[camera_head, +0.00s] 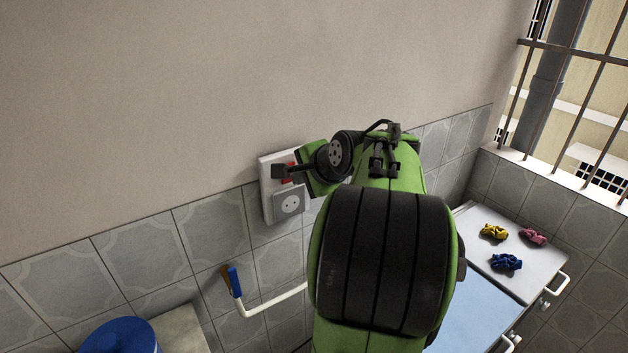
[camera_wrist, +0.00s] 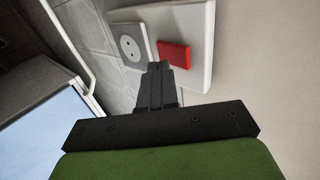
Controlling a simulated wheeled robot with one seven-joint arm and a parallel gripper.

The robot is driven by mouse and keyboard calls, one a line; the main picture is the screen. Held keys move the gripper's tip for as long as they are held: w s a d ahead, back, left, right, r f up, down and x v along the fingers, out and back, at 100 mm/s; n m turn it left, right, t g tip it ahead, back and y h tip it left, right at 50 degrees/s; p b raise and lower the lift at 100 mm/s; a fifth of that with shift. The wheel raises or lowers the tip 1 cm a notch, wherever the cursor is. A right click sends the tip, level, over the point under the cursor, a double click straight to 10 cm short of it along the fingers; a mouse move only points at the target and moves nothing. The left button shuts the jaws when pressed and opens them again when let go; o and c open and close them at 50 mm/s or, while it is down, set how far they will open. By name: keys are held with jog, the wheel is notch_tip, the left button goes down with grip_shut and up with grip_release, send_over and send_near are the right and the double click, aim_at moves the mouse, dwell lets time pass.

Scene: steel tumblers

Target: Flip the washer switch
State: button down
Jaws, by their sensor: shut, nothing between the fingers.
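The washer switch is a red rocker (camera_wrist: 173,55) on a white wall plate (camera_head: 267,188). In the wrist view it shows just beyond my fingertips, and in the head view only a bit of red (camera_head: 288,178) shows behind my gripper (camera_head: 279,171). A socket (camera_head: 289,203) sits below the switch on the same plate; in the wrist view it is left of the switch (camera_wrist: 131,47). My gripper (camera_wrist: 158,68) is shut and empty, with its tips right at the plate by the switch. I cannot tell whether the tips touch it.
A white-topped unit (camera_head: 540,262) with yellow, pink and blue crumpled items stands at right. A blue round lid (camera_head: 123,336) is at lower left. A barred window (camera_head: 585,90) is at upper right.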

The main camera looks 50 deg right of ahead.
aim_at(294, 161)
jog(key=shift+w+d+r, duration=0.15)
jog(key=shift+w, duration=0.35)
jog(key=shift+w+d+r, duration=0.1)
jog(key=shift+w, duration=0.35)
jog(key=shift+r+p, duration=0.1)
jog(key=shift+p, duration=0.3)
jog(key=r+p, duration=0.1)
jog(key=p, duration=0.2)
jog(key=shift+w+d+g, duration=0.1)
jog(key=shift+w+g, duration=0.25)
jog(key=shift+g, duration=0.05)
jog(key=shift+r+p, duration=0.4)
